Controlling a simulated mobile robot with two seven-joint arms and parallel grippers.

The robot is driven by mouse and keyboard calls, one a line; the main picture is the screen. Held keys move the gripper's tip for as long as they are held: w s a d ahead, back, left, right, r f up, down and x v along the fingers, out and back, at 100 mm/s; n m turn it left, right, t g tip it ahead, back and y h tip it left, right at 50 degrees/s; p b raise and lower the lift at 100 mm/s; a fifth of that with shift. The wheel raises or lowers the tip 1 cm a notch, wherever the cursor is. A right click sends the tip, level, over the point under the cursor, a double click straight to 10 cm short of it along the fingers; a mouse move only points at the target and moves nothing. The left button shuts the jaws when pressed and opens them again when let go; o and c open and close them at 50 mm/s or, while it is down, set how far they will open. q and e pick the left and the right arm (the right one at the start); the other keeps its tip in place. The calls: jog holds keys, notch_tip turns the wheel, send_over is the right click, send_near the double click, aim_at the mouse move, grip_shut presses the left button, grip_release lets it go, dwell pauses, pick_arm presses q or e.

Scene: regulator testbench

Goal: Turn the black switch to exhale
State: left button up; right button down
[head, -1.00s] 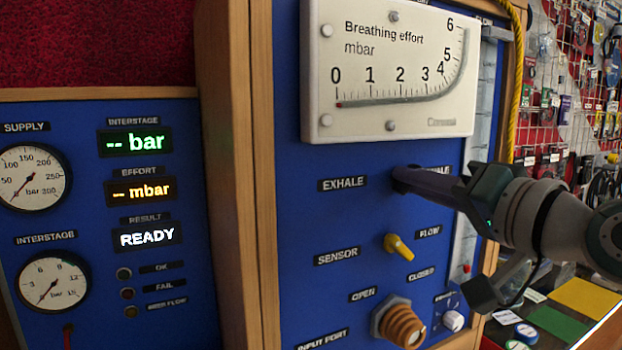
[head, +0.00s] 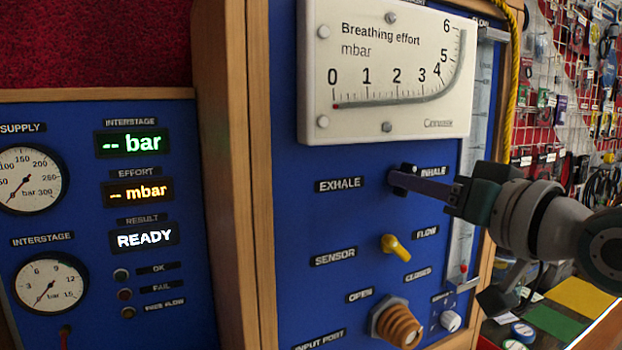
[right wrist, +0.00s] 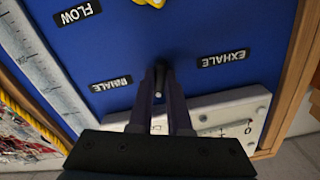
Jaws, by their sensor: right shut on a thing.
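The black switch (head: 408,169) sits on the blue panel between the EXHALE label (head: 340,184) on its left and the INHALE label (head: 433,172) on its right. My right gripper (head: 396,180) reaches in from the right, its fingertips at the switch. In the right wrist view the two fingers (right wrist: 160,92) close around the dark switch (right wrist: 160,75), with the EXHALE label (right wrist: 223,58) and the INHALE label (right wrist: 110,84) on either side. The fingers hide much of the switch, so its exact pointing is hard to tell. My left gripper is not in view.
A white breathing effort gauge (head: 390,65) is mounted just above the switch. A yellow knob (head: 395,246) and a ribbed brass-coloured port (head: 398,322) lie below. A wooden frame (head: 233,180) borders the panel at left, and a yellow hose (head: 513,90) hangs at right.

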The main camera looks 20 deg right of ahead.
jog(key=shift+n+p, duration=1.25)
jog(key=shift+n, duration=5.15)
jog(key=c, duration=0.9)
grip_release()
jog(key=shift+o, duration=0.2)
